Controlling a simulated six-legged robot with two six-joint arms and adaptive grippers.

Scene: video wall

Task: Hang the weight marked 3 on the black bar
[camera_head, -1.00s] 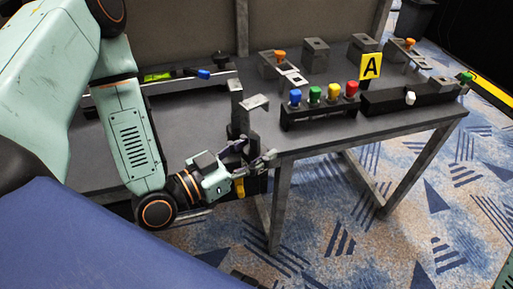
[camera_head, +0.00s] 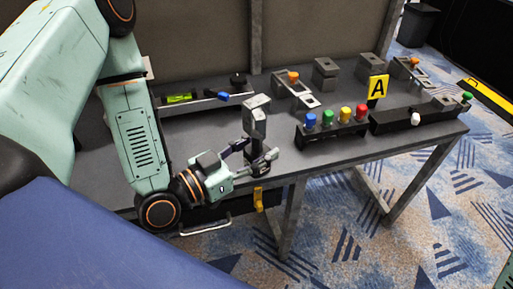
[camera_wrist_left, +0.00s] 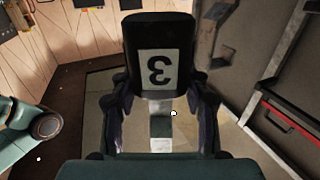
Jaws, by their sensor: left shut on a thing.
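The weight marked 3 (camera_wrist_left: 158,28) is a black cylinder with a pale label, its digit upside down in the left wrist view. My left gripper (camera_head: 253,155) is shut on it, with a finger on either side. In the head view the gripper is at the table's front edge, and the weight is mostly hidden among the fingers. A grey block-shaped piece (camera_head: 257,115) rises just above the fingers; I cannot tell whether it belongs to the weight. A long, low rail (camera_head: 205,104) lies behind, towards the back of the table; I cannot tell whether it is the black bar. My right gripper is out of view.
A row of blue, green, yellow and red knobs (camera_head: 335,118) stands right of the gripper, near a yellow A sign (camera_head: 378,88). A green level (camera_head: 180,98) is at the back left. A yellow piece (camera_head: 258,198) hangs below the table edge. Bare grey tabletop (camera_head: 200,135) shows behind the gripper.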

